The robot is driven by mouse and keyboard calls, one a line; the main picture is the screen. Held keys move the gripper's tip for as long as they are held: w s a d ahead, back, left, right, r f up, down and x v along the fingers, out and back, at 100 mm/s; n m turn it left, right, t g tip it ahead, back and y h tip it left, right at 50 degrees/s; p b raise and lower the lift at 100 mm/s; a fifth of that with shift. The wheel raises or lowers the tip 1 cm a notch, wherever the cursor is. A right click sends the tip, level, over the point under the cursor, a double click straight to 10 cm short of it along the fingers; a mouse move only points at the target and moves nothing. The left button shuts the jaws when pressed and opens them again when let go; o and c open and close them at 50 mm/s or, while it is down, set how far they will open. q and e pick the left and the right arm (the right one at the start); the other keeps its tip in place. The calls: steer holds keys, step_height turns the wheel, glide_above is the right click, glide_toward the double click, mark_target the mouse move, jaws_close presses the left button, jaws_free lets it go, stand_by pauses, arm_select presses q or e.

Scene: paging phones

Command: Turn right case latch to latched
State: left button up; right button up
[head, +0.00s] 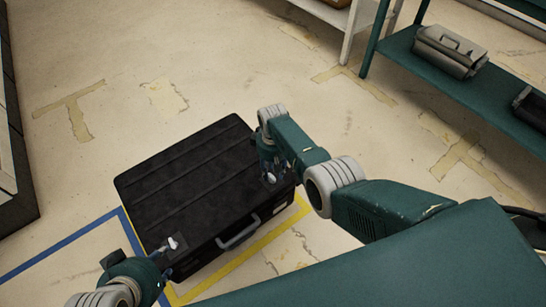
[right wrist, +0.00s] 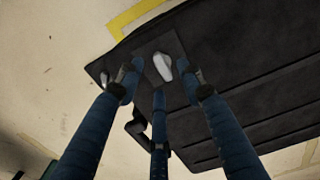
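A black case (head: 190,178) lies flat on the floor with its handle (head: 238,233) on the near side. The right case latch, a small silver knob (right wrist: 162,67) on a dark square plate, shows in the right wrist view. In the head view my right gripper (head: 269,172) mostly hides it. My right gripper's blue fingers (right wrist: 160,82) are spread around the knob; I cannot tell whether any touches it. The left latch knob (head: 172,243) shows at the case's near left corner. My left gripper (head: 160,262) is beside it, its fingers mostly hidden.
Yellow tape (head: 245,262) and blue tape (head: 62,242) mark the floor around the case. A green shelf (head: 440,85) with a grey toolbox (head: 450,50) stands at the upper right. A dark cabinet (head: 15,180) stands at the left edge. The floor beyond the case is clear.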

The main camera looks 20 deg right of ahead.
step_height(320, 180, up, 10)
stand_by(0.4)
steer(key=shift+s, duration=0.1)
